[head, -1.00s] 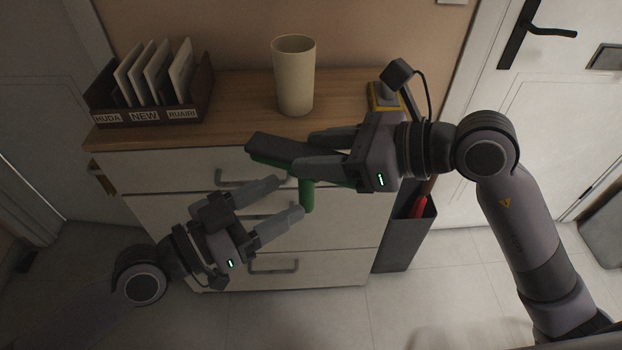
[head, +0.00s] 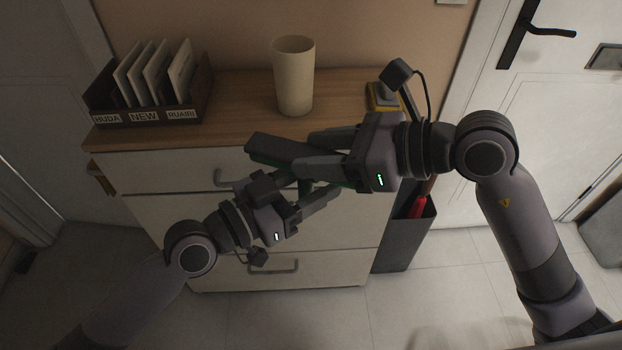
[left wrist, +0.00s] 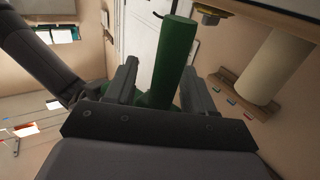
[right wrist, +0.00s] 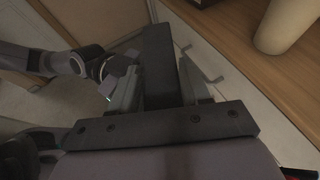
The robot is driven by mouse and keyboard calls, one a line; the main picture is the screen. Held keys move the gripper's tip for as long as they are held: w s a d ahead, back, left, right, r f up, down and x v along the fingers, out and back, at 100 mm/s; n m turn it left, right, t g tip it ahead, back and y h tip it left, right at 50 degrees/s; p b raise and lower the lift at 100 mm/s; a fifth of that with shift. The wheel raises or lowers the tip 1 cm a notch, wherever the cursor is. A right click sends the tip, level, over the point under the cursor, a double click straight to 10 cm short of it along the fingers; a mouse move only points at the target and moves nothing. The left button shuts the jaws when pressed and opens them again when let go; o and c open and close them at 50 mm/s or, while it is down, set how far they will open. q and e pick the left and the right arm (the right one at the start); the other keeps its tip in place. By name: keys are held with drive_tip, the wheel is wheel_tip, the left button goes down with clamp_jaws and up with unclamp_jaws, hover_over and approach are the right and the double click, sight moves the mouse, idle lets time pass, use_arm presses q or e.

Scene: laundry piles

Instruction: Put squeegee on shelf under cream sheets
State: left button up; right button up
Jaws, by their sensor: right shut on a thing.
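The squeegee has a dark head (head: 275,149) and a green handle, seen best in the left wrist view (left wrist: 174,58). My right gripper (head: 308,150) is shut on the squeegee's head and holds it in front of the dresser, near the top edge. The head also stands between the fingers in the right wrist view (right wrist: 160,65). My left gripper (head: 315,188) is just below, its open fingers on either side of the green handle. In the head view the left gripper hides most of the handle. No shelf or cream sheets can be made out.
A white dresser (head: 150,215) with a wooden top stands close in front. On it are a dark card box (head: 145,115), a cream cup (head: 294,78) and a yellow-and-grey item (head: 383,97). A grey bin (head: 408,240) with something red stands at its right.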

use_arm(q)
clamp_jaws()
use_arm(e)
drive_tip(key=o, duration=1.2)
